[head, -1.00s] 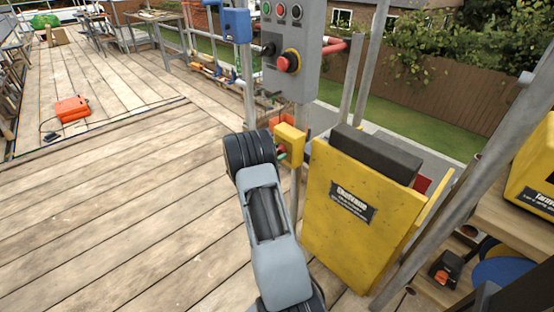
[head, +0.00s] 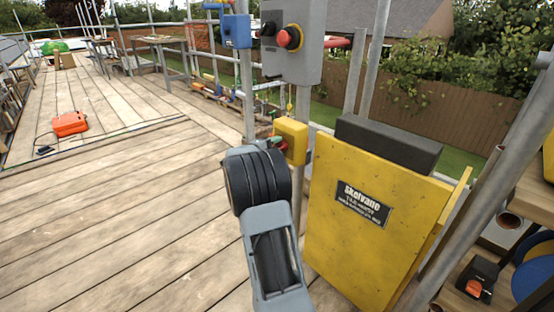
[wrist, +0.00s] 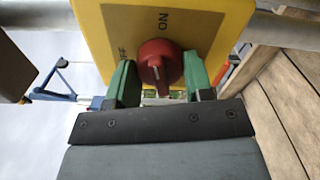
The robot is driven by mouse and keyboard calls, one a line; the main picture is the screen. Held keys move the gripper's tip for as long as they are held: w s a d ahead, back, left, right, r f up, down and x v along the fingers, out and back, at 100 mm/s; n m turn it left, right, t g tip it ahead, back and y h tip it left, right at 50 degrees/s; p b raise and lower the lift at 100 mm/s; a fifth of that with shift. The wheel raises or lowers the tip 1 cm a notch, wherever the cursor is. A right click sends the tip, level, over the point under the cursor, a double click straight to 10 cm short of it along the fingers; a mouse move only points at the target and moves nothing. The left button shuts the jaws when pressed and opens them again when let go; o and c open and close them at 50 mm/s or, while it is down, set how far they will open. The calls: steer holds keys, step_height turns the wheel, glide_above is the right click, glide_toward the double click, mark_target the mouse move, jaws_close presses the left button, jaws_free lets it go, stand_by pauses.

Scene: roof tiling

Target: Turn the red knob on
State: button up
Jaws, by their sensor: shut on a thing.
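The red knob (wrist: 160,64) sits on the front of a small yellow box (wrist: 215,22) in the wrist view, with ON and a partly hidden OFF printed beside it. A pale mark on the knob points roughly up and down in the picture. My gripper (wrist: 155,82) has its green fingers on either side of the knob, shut on it. In the head view the yellow box (head: 292,138) is on a post, and my gripper (head: 276,143) is at its left face. My arm's wrist hides part of it, and the knob barely shows there.
A grey control box (head: 300,60) with another red knob (head: 289,38) is above, beside a blue box (head: 237,30). A large yellow bin (head: 330,240) stands close on the right. An orange case (head: 70,123) lies on the mostly clear deck at left.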

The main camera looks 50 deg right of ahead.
steer(key=shift+f+m+b, duration=0.15)
steer(key=shift+m+b, duration=1.05)
steer(key=shift+b, duration=0.15)
steer(key=shift+m, duration=0.3)
steer(key=o, duration=0.9)
steer(key=shift+w+a+p, duration=0.15)
steer(key=shift+a+p, duration=0.45)
steer(key=shift+a, duration=1.7)
steer(key=shift+w+a+p, duration=0.2)
steer(key=shift+a+p, duration=0.35)
steer(key=shift+a, duration=1.75)
steer(key=shift+w+a+p, duration=0.15)
steer(key=shift+a+p, duration=0.45)
steer(key=shift+a, duration=1.7)
